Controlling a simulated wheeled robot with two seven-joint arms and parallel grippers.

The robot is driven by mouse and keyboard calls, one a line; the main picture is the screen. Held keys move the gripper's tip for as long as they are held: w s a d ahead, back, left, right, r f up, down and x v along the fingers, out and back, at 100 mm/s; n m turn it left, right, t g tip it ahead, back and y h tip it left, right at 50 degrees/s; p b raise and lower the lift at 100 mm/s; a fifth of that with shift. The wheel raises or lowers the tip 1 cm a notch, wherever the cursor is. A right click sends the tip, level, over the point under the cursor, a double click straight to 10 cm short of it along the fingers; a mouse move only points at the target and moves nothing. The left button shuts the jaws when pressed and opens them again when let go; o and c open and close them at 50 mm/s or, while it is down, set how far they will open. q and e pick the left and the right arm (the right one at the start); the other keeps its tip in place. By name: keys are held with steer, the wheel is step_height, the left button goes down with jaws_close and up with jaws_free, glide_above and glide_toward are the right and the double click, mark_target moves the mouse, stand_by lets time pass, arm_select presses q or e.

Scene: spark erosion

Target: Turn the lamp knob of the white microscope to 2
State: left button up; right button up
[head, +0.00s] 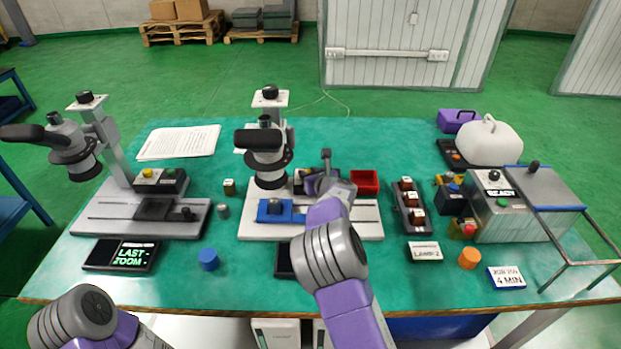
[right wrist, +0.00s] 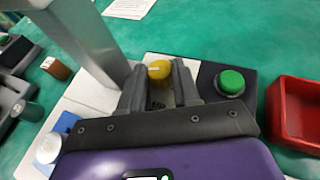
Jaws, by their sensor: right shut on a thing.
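The white microscope (head: 362,228) stands in the middle of the green table, with a pale base and a dark eyepiece head. On its base sits a black control box (right wrist: 207,77) with a yellow knob (right wrist: 158,70) and a green button (right wrist: 231,82). My right gripper (right wrist: 158,86) is shut on the yellow knob, one finger on each side. A light mark shows on the knob; the scale figures cannot be read. In the head view my right gripper (head: 325,182) hides most of the box. My left arm shows at the bottom left, its gripper out of view.
A grey microscope (head: 88,215) stands at the left. A red tray (head: 365,181) is right of the box. A card reading LAMP 2 (head: 424,251) lies in front of a switch strip (head: 413,222). The microscope's upright (right wrist: 90,45) rises close left of my right fingers.

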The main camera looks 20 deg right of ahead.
steer(key=shift+a+f+m+h, duration=0.15)
steer(key=shift+a+m+h, duration=0.1)
steer(key=shift+m+h, duration=0.6)
steer(key=shift+a+m+h, duration=0.2)
steer(key=shift+m+h, duration=1.25)
steer(key=shift+h, duration=0.3)
steer(key=shift+g+h, duration=0.3)
steer(key=o, duration=1.1)
steer(key=shift+c, duration=0.2)
steer(key=shift+s+r, duration=0.1)
steer(key=shift+r, duration=0.1)
steer(key=shift+s+a+r, duration=0.1)
steer(key=shift+s+a, duration=0.05)
steer(key=shift+s, duration=0.05)
steer(key=s+a, duration=0.1)
steer(key=s, duration=0.3)
steer(key=s+a+p, duration=0.1)
steer(key=s, duration=0.3)
steer(key=s+a, duration=0.1)
steer(key=s, duration=0.3)
steer(key=shift+a, duration=0.25)
steer(key=shift+r, duration=0.1)
